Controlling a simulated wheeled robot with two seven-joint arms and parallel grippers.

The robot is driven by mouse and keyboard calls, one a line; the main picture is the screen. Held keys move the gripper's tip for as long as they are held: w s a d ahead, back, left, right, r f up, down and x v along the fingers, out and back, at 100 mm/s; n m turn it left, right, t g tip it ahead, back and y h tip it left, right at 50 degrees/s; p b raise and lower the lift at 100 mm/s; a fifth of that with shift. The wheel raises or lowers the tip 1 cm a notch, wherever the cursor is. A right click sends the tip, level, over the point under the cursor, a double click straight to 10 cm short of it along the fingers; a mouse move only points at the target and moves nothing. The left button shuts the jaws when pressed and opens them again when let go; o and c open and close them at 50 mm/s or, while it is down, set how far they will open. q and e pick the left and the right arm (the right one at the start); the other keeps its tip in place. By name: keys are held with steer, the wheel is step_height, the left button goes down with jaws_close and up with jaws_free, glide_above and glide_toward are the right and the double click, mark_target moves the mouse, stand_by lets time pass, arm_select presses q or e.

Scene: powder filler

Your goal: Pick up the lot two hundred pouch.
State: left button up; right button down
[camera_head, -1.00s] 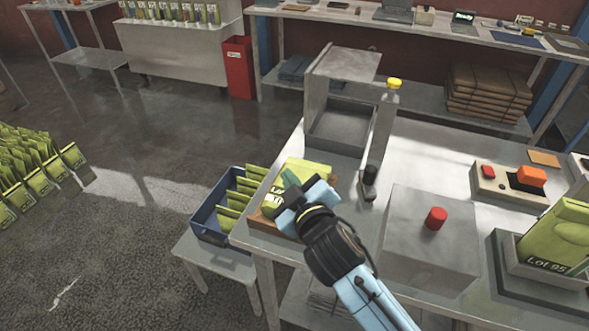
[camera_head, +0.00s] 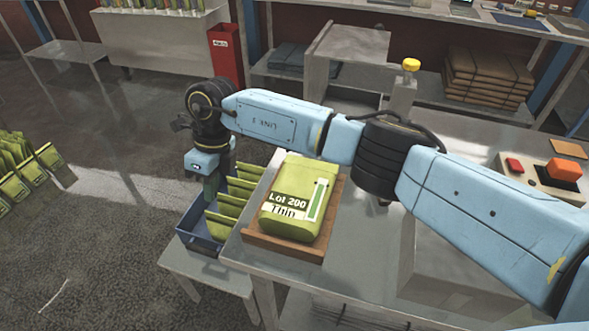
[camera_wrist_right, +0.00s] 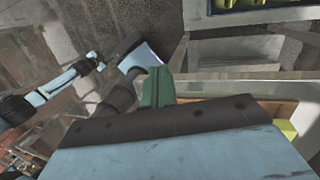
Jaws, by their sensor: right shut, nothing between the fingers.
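The lot two hundred pouch (camera_head: 292,178) is green with a white label reading "Lot 200". It lies on a brown tray (camera_head: 268,246) at the left end of the metal table. In the head view my right gripper (camera_head: 210,190) points down to the left of the pouch, over or beside the blue crate, clear of the pouch. Its green fingers (camera_wrist_right: 157,88) are shut and empty in the right wrist view. My right forearm crosses behind the pouch.
The blue crate (camera_head: 198,242) with several green pouches stands on a low stool (camera_head: 180,262) beside the table. A metal machine with a yellow knob (camera_head: 411,64) stands behind. A control box with red and orange buttons (camera_head: 565,169) is at right. Open floor lies left.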

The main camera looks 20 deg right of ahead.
mark_target(301, 187)
steer(key=w+d+r+h, duration=0.3)
steer(key=w+d+h, duration=0.1)
steer(key=d, duration=0.4)
steer(key=shift+m, duration=0.3)
steer(key=s+d+p, duration=0.1)
steer(key=s+d, duration=0.1)
steer(key=d, duration=0.1)
steer(key=s+d+p, duration=0.1)
steer(key=s+d, duration=0.1)
steer(key=d, duration=0.1)
steer(key=s+d+f+p, duration=0.1)
steer(key=s+d, duration=0.1)
steer(key=d, duration=0.2)
steer(key=shift+s+f, duration=0.1)
steer(key=shift+s, duration=0.3)
steer(key=shift+w+f+b, duration=0.1)
steer(key=shift+f+b, duration=0.35)
steer(key=shift+b, duration=0.05)
arm_select(q)
steer(key=shift+w+r, duration=0.3)
steer(key=shift+r, duration=0.5)
arm_select(e)
steer(key=shift+a, duration=0.1)
steer(key=shift+f, duration=0.15)
